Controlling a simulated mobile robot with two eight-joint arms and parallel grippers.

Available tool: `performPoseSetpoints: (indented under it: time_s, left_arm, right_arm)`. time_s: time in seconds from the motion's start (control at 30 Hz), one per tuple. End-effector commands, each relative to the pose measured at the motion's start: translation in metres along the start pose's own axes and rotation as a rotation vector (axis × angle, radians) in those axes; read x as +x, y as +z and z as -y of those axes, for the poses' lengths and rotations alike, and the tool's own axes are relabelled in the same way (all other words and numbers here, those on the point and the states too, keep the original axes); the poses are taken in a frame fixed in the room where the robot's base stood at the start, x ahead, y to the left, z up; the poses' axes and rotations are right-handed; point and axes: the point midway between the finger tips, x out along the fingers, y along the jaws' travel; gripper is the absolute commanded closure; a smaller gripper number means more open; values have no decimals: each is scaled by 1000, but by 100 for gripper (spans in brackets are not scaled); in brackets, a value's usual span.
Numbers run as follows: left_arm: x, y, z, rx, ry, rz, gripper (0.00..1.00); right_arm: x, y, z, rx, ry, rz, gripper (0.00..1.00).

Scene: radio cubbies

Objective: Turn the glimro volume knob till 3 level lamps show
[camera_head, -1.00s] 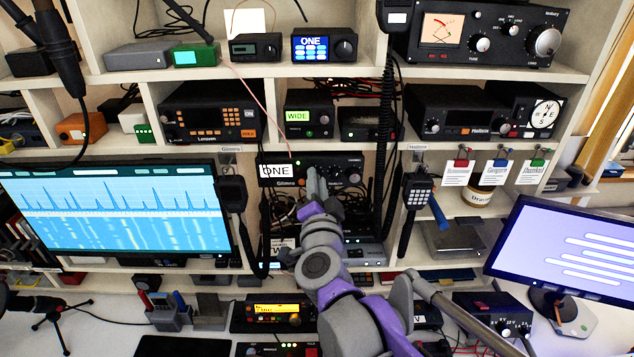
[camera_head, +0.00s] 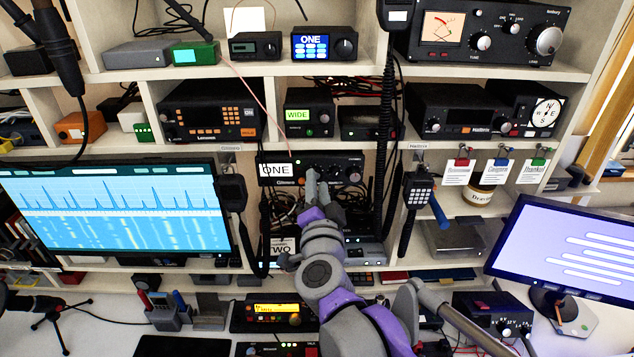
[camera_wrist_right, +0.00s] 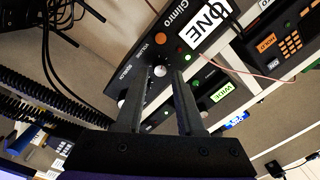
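The Glimro radio (camera_head: 340,163) is a black box in the middle cubby, with a white ONE card (camera_head: 276,170) at its left. My right gripper (camera_head: 314,178) is at its front and hides part of the panel. I cannot make out a count of lit level lamps. My left gripper is not in view.
A hand microphone (camera_head: 232,193) hangs left of the cubby. A coiled cord (camera_head: 386,110) and a keypad microphone (camera_head: 417,193) hang to its right. More gear with a TWO card (camera_head: 280,248) sits below. The WIDE radio (camera_head: 309,114) is on the shelf above.

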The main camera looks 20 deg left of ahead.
Motion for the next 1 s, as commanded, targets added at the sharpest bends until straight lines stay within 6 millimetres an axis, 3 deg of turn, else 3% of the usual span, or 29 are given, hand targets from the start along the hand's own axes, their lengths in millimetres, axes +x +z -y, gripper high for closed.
performPoseSetpoints:
  time_s: [0.2, 0.43, 0.6, 1.0]
  left_arm:
    - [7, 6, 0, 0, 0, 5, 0]
    - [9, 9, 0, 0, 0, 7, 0]
    - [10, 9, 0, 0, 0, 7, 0]
    - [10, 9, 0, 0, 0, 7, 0]
  right_arm:
    - [-46, 2, -1, 2, -1, 3, 63]
    - [-81, 1, 0, 2, -1, 3, 63]
    - [-91, 1, 0, 1, -1, 1, 63]
    - [-92, 0, 0, 1, 0, 1, 63]
